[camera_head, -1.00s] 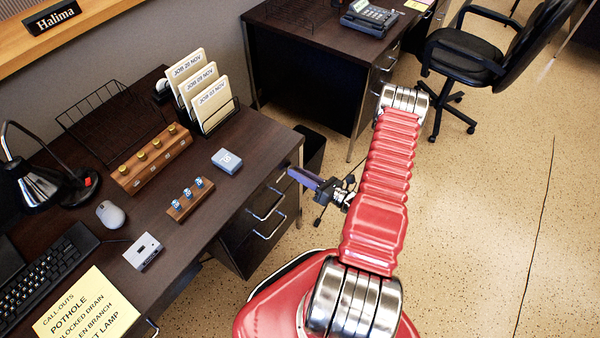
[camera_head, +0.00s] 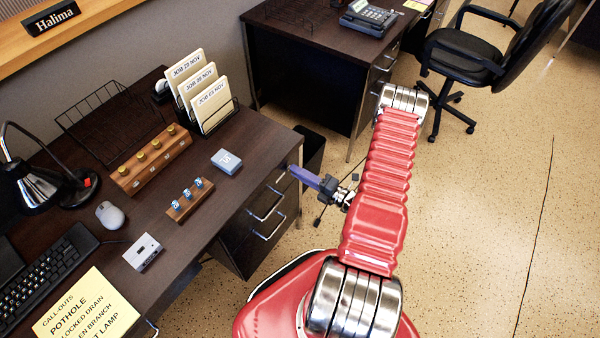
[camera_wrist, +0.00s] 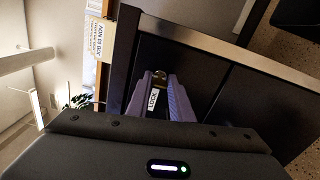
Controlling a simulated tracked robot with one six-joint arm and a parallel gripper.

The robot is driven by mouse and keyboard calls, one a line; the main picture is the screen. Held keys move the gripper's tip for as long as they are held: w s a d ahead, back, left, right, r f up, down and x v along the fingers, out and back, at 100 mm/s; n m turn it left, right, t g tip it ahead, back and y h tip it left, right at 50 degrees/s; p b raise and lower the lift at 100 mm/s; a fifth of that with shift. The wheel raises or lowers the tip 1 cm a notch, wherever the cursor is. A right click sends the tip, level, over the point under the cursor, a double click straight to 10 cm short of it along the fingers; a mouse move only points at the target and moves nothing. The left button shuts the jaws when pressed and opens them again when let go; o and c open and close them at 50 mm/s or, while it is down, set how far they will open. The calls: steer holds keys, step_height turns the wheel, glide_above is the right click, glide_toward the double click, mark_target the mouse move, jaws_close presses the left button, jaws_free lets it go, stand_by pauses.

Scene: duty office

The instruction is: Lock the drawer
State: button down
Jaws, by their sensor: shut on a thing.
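The dark desk's drawer unit (camera_head: 262,212) with metal handles is at the middle in the head view. My gripper (camera_head: 294,169) points its purple fingers at the front of this unit, near its top right, just below the desktop. In the wrist view, my gripper (camera_wrist: 160,80) is shut on a small metal piece, apparently a key (camera_wrist: 159,75), at the dark drawer front (camera_wrist: 190,58). A white label (camera_wrist: 152,99) reading LOCK shows between the fingers. The keyhole is hidden, and I cannot tell how far the key is turned.
The desktop holds a small blue-grey box (camera_head: 227,161), a wooden block with knobs (camera_head: 190,199), a card holder (camera_head: 212,112) and a mouse (camera_head: 110,215). A dark bin (camera_head: 310,150) stands behind the drawer unit. A black chair (camera_head: 480,65) is at the upper right. Open floor lies right of my arm.

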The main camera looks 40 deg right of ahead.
steer(key=shift+f+m, duration=0.1)
steer(key=shift+m, duration=0.7)
steer(key=c, duration=1.6)
jaws_free()
steer(key=v, duration=1.4)
steer(key=shift+w, duration=0.1)
